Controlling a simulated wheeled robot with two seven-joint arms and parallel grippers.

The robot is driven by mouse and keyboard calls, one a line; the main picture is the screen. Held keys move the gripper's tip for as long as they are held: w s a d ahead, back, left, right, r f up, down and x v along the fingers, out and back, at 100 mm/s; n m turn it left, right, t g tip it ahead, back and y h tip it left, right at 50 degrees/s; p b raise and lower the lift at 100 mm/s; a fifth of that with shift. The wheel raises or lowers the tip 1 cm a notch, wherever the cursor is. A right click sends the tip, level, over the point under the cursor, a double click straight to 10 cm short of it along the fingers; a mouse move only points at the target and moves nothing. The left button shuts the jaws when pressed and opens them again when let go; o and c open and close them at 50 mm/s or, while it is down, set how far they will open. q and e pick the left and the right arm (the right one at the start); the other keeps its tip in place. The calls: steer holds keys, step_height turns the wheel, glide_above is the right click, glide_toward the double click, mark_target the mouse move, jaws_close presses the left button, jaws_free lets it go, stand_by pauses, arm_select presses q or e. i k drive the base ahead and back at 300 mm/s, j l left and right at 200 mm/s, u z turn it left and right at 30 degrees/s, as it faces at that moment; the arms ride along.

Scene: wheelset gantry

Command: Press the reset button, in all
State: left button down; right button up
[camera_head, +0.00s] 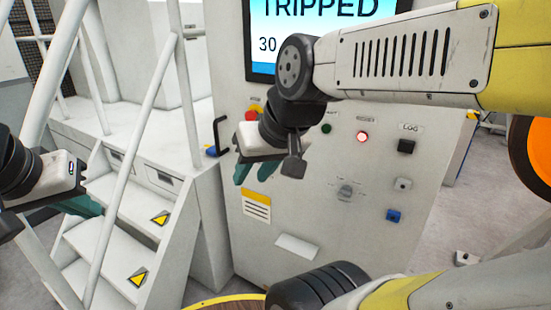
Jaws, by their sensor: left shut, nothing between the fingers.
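The reset button (362,136) is a small round button glowing red on the grey control cabinet, under a small printed label. My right gripper (257,174) hangs in front of the cabinet, left of the reset button and a little lower. Its teal fingers point down and look apart, with nothing seen between them. It is clear of the button. My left gripper (92,207) is at the left by the white stairs, shut and empty, far from the button.
A screen (325,25) above reads "TRIPPED". A dark green button (326,128), a black switch (406,146), a grey knob (345,191) and a blue part (393,216) are on the cabinet (315,225). A black handle (220,136) and white stairs (125,225) are left. My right arm crosses the upper right.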

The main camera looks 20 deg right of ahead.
mark_target(363, 136)
steer(key=z, duration=1.6)
